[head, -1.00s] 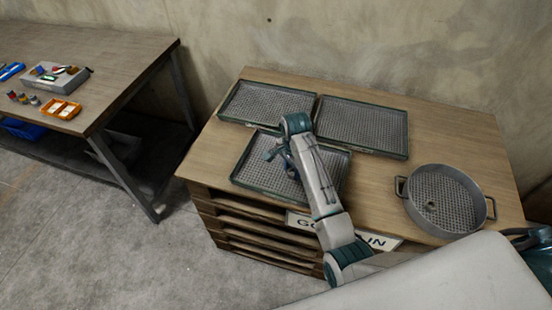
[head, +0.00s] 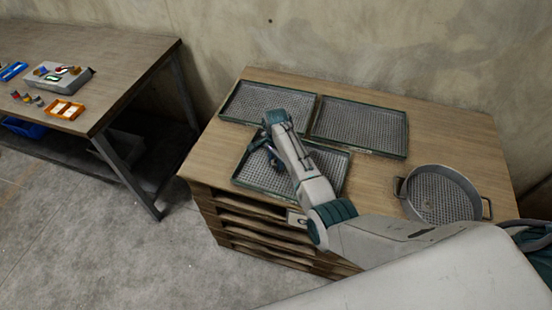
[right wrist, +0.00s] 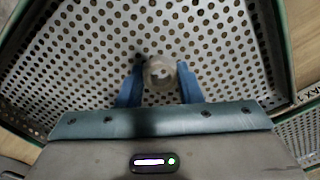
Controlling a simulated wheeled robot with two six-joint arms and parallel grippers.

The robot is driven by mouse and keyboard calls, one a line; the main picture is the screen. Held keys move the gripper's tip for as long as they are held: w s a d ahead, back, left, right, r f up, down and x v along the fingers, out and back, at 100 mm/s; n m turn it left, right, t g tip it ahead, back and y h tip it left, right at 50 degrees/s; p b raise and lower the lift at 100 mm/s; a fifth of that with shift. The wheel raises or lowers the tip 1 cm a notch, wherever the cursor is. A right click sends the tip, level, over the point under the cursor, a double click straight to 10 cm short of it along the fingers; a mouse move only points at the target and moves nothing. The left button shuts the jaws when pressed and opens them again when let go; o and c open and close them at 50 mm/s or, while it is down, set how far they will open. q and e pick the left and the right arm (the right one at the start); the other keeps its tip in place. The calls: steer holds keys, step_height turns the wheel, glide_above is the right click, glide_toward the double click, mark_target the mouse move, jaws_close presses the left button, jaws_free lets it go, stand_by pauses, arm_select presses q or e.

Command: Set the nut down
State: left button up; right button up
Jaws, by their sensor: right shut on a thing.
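In the right wrist view a round, pale metal nut (right wrist: 159,72) sits between the two blue fingers of my right gripper (right wrist: 159,84), which is shut on it. Below it is the perforated floor of a tray (right wrist: 75,60); I cannot tell whether the nut touches it. In the head view my right gripper (head: 264,150) is over the left part of the front tray (head: 342,178), and the nut is too small to make out. My left gripper is not in view.
Two more green-rimmed perforated trays, back left (head: 240,103) and back right (head: 360,127), stand behind on the wooden bench (head: 455,135). A round, handled sieve pan (head: 440,195) stands at the right. A separate table (head: 110,60) at the left holds a grey box and an orange bin.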

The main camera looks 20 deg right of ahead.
mark_target(276, 163)
steer(key=shift+f, duration=0.1)
steer(key=o, duration=1)
step_height(276, 163, up, 12)
steer(key=b, duration=0.1)
steer(key=shift+b, duration=0.3)
